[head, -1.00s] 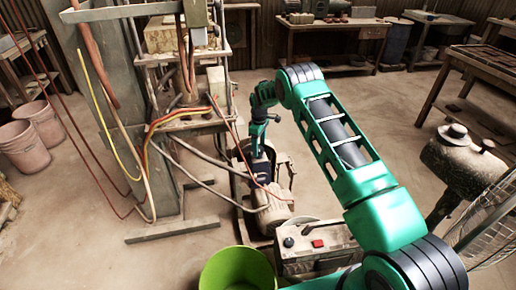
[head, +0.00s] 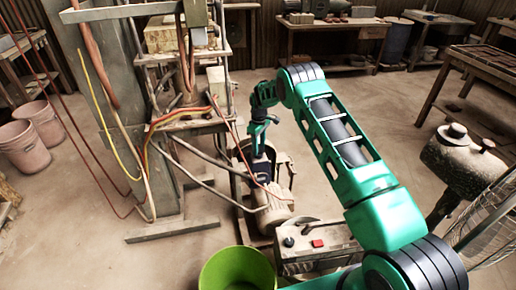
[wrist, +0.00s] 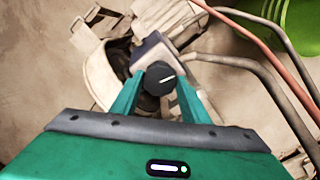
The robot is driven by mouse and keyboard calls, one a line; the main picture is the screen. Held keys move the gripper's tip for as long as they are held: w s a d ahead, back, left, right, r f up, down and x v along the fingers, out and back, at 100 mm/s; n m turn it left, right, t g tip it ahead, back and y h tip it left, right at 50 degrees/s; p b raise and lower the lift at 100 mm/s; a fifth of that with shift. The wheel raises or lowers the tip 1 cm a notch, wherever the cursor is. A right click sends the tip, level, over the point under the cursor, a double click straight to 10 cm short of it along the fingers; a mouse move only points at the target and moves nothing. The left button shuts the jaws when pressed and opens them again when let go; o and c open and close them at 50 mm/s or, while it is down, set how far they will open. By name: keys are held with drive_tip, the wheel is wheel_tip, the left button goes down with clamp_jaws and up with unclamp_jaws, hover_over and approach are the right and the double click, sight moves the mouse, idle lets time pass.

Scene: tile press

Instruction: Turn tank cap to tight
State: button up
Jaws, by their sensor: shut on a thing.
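The tank cap (wrist: 159,78) is a dark, many-sided knob with a pale line on its top. It sits between the two green fingertips of my gripper (wrist: 158,84) in the wrist view. My gripper is shut on the cap, with a finger on each side. In the head view my gripper (head: 259,147) points down over the tank and motor unit, and the cap is too small to make out there. The pale line on the cap points toward the right and slightly up in the wrist view. Any marks around the cap cannot be made out.
A motor (head: 274,205) and a control box with a red button (head: 318,243) stand near the tank. Hoses (wrist: 262,62) run close to my gripper on the right in the wrist view. A green bucket (head: 236,270) stands in front. The press frame (head: 150,110) is at left.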

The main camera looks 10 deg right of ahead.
drive_tip(key=m, duration=0.3)
drive_tip(key=shift+w+d+r+m, duration=0.1)
drive_tip(key=shift+m, duration=0.3)
drive_tip(key=m, duration=0.4)
drive_tip(key=shift+m, duration=0.3)
drive_tip(key=m, duration=0.3)
drive_tip(key=shift+w+r+m, duration=0.1)
drive_tip(key=shift+m, duration=1.8)
drive_tip(key=o, duration=0.8)
drive_tip(key=shift+o, duration=1.3)
wheel_tip(320, 180, up, 10)
drive_tip(key=shift+r, duration=0.25)
